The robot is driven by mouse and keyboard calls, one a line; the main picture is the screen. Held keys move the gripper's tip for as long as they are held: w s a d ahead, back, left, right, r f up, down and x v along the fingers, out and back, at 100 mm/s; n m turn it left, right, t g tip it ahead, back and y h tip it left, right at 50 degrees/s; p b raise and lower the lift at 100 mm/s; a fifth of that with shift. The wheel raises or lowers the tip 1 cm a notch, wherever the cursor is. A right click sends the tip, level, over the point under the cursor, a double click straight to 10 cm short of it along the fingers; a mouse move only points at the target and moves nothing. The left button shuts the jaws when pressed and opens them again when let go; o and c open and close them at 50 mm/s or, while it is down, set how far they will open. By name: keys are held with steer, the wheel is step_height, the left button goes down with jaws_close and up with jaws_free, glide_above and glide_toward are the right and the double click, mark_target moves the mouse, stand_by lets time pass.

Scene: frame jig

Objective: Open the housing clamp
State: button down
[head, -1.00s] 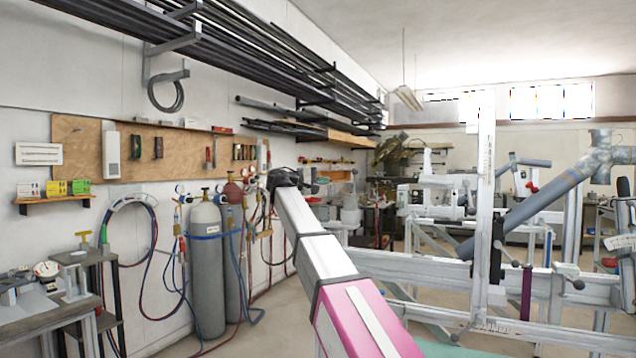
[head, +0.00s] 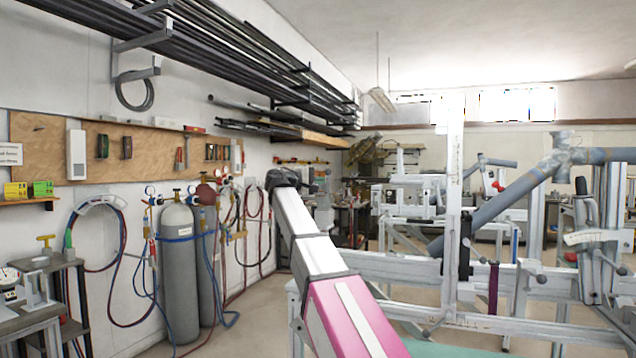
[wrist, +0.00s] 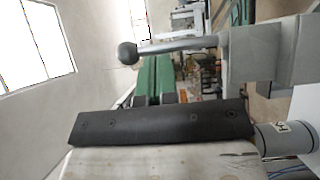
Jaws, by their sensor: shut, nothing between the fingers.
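The white frame jig (head: 400,265) stands on the right in the head view. A dark lever fitting (head: 466,250) sits on its tall upright, and another lever fitting (head: 590,240) is at the far right. I cannot tell for sure which part is the housing clamp. In the wrist view a metal lever (wrist: 180,46) with a dark ball knob (wrist: 127,53) sticks out of a grey block (wrist: 265,52). A black screwed bar (wrist: 160,124) lies across a worn pale plate below.
Gas cylinders (head: 180,270) with hoses stand by the left wall. A small bench (head: 30,315) is at the lower left. A grey slanted tube (head: 500,205) crosses above the jig rail. Bare floor (head: 250,325) lies between cylinders and jig.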

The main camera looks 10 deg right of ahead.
steer(key=shift+s+d+r+m+y, duration=0.15)
steer(key=shift+s+d+m+y, duration=0.1)
steer(key=shift+d+m+y, duration=0.2)
stand_by(0.3)
steer(key=s+d+f+m+y, duration=0.3)
steer(key=s+d+m+y, duration=0.1)
steer(key=d+m+y, duration=0.3)
steer(key=shift+f+m+t, duration=0.2)
steer(key=shift+m+t, duration=0.1)
steer(key=shift+m, duration=0.25)
stand_by(0.4)
steer(key=shift+s+d+f, duration=0.1)
steer(key=shift+s+d, duration=0.05)
stand_by(0.5)
